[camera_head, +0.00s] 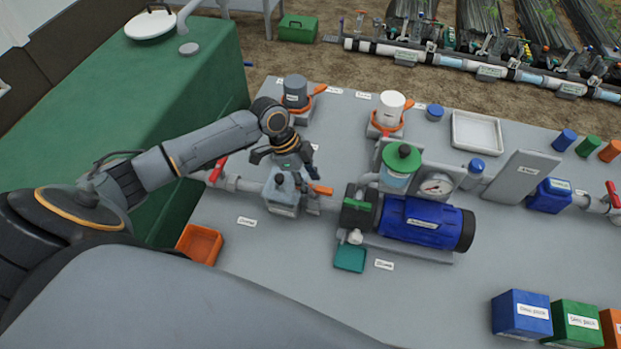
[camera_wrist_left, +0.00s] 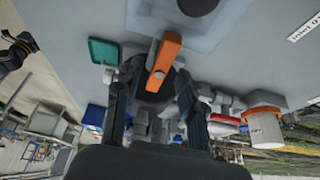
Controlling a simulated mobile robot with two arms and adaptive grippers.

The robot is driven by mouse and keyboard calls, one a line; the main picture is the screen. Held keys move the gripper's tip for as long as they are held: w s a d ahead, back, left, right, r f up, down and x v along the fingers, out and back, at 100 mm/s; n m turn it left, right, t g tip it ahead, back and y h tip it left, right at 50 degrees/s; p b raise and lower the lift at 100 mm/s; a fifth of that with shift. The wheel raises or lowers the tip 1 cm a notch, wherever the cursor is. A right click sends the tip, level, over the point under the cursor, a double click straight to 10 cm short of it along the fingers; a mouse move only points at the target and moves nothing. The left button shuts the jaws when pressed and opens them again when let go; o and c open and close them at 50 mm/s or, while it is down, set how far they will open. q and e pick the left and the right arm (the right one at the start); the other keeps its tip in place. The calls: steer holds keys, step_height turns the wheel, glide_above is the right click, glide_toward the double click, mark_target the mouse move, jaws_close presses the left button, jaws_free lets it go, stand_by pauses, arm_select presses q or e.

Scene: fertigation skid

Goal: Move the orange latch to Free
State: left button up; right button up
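In the left wrist view the orange latch (camera_wrist_left: 167,55) lies on a dark round cap, ahead of and between the two spread fingers of my left gripper (camera_wrist_left: 150,85). The gripper is open and I see nothing held in it. Whether a finger touches the latch is hard to tell. Marks for the latch's positions are not readable.
A red-handled valve (camera_head: 217,169) is left of the housing and a blue pump (camera_head: 420,222) is to its right. Two canisters with orange levers, one grey (camera_head: 295,92) and one white (camera_head: 391,108), stand behind. An orange bin (camera_head: 200,243) sits at the bench's left edge.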

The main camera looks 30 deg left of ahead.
arm_select(q)
steer(key=shift+d+f, duration=0.15)
steer(key=shift+f, duration=0.15)
jaws_close()
